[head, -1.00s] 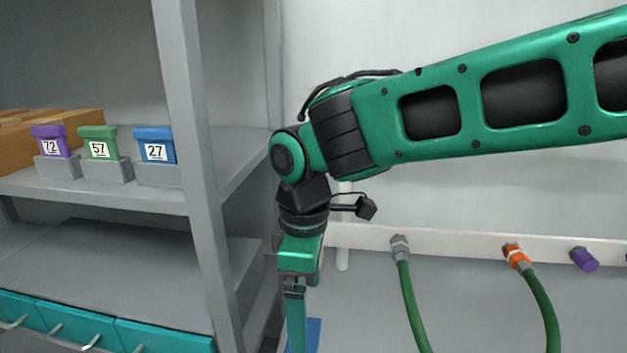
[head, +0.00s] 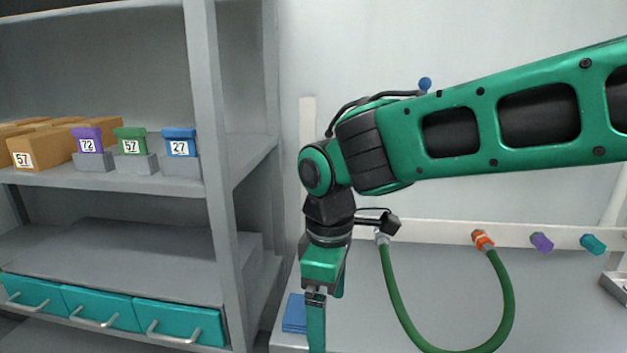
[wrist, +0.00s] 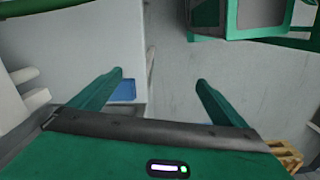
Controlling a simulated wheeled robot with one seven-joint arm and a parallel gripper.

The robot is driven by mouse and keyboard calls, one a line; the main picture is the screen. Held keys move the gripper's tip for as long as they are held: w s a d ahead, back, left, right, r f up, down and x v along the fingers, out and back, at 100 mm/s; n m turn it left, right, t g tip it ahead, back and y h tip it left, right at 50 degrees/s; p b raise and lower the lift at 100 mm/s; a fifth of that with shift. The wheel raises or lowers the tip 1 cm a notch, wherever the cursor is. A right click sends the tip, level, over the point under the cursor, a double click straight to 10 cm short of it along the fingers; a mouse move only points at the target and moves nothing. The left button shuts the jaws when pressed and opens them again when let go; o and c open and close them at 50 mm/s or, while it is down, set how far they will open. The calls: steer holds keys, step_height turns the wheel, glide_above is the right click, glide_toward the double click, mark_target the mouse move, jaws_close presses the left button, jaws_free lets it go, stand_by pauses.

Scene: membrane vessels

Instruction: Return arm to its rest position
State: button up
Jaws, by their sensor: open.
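My gripper (wrist: 160,82) is open in the wrist view, with its two green fingers apart and nothing between them. In the head view my green and black arm reaches in from the right. Its wrist is bent so that my gripper (head: 316,325) hangs downward, its tips cut off by the lower edge of the picture. It hangs in front of the white counter, close to a blue flat item (head: 294,313). That item also shows beside the left finger in the wrist view (wrist: 123,91).
At left, a grey shelf (head: 110,180) holds purple (head: 92,140), green (head: 131,141) and blue (head: 180,143) lidded boxes, cardboard boxes (head: 40,149) and teal drawers (head: 180,320). At right, a green hose (head: 400,315) loops from a white wall rail (head: 450,233). A pallet (wrist: 283,155) lies lower right.

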steer(key=s+d+m, duration=0.2)
steer(key=d+m, duration=0.9)
steer(key=d, duration=1.4)
steer(key=s+d+f+m, duration=0.4)
steer(key=s+d+m, duration=0.5)
steer(key=s+d, duration=0.3)
steer(key=shift+s+d+m, duration=0.15)
steer(key=shift+d+m, duration=0.25)
steer(key=shift+d, duration=0.1)
